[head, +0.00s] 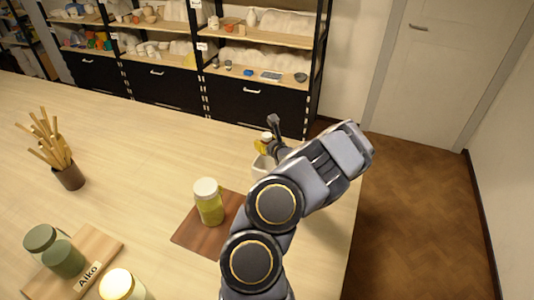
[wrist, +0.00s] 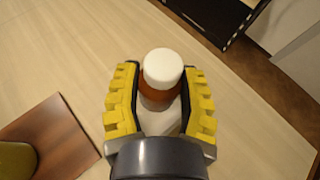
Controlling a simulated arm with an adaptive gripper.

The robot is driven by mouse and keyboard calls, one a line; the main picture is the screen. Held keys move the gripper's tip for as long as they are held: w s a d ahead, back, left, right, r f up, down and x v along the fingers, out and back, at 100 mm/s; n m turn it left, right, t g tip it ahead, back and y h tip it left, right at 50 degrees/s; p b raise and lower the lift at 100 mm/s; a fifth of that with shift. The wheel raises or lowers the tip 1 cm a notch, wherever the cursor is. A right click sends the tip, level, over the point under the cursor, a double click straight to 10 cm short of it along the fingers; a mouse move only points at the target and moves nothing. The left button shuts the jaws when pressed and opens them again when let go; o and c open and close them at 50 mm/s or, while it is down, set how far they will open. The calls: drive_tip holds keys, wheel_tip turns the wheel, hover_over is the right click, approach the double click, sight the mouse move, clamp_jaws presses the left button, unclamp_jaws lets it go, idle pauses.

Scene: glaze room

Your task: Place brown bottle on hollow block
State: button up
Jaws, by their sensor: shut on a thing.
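The brown bottle (wrist: 158,100) with a white cap stands between the yellow-padded fingers of my gripper (wrist: 160,78) in the wrist view. My gripper is shut on it. In the head view the bottle's cap (head: 266,136) shows beside my gripper (head: 265,146) near the table's far right part; most of the bottle is hidden. A white block (head: 261,166), which looks like the hollow block, is just below the gripper and partly hidden by my arm. A pale surface (wrist: 165,124) shows under the bottle in the wrist view. I cannot tell whether bottle and block touch.
A yellow-green jar with a white lid (head: 208,201) stands on a brown board (head: 190,236). A cup of wooden sticks (head: 69,176) is at the left. The middle of the table is clear.

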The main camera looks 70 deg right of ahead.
wheel_tip(320, 180, down, 4)
drive_tip(key=shift+f, duration=0.1)
idle(0.4)
drive_tip(key=o, duration=1)
drive_tip(key=shift+s+a+r, duration=0.1)
drive_tip(key=shift+s+r, duration=0.05)
drive_tip(key=shift+r, duration=0.05)
drive_tip(key=v, duration=1.1)
drive_tip(key=shift+s+a, duration=0.25)
drive_tip(key=shift+a, duration=0.05)
